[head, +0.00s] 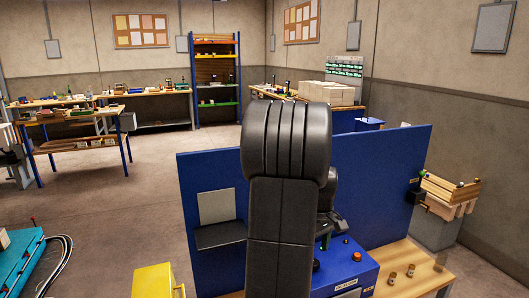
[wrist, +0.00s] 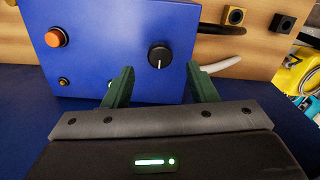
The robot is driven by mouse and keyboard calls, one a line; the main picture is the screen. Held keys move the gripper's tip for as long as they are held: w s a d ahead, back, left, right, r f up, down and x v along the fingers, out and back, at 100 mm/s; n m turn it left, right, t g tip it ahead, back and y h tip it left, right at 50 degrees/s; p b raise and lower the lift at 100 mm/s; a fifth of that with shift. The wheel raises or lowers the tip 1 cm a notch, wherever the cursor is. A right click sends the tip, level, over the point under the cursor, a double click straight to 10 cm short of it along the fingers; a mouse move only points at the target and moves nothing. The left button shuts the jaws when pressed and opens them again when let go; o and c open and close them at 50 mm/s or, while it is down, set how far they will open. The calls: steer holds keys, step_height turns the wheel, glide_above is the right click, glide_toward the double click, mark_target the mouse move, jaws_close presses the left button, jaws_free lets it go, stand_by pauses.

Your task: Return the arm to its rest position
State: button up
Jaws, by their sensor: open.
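My arm (head: 285,150) rises through the middle of the head view, its dark links covering much of the blue panel behind it. In the wrist view my gripper (wrist: 160,86) shows two green fingers spread wide apart with nothing between them. Behind the fingers is a blue control box (wrist: 110,45) with an orange button and a black knob. The same blue box (head: 352,272) shows low in the head view, right of my arm. The gripper's fingertips are not clear in the head view.
A blue panel (head: 385,185) stands close behind my arm. A wooden bench top (head: 425,272) with small cylinders is at lower right. A yellow box (head: 153,281) and a teal machine (head: 20,262) are at lower left. White stacks (head: 327,93) stand at the back. The floor (head: 120,200) at left is open.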

step_height(320, 180, down, 4)
steer(key=shift+f, duration=0.25)
steer(key=m, duration=0.9)
steer(key=shift+p, duration=0.4)
steer(key=m, duration=0.4)
steer(key=shift+m, duration=0.3)
steer(key=shift+m+p, duration=0.55)
steer(key=shift+m, duration=1.65)
steer(key=shift+r, duration=0.1)
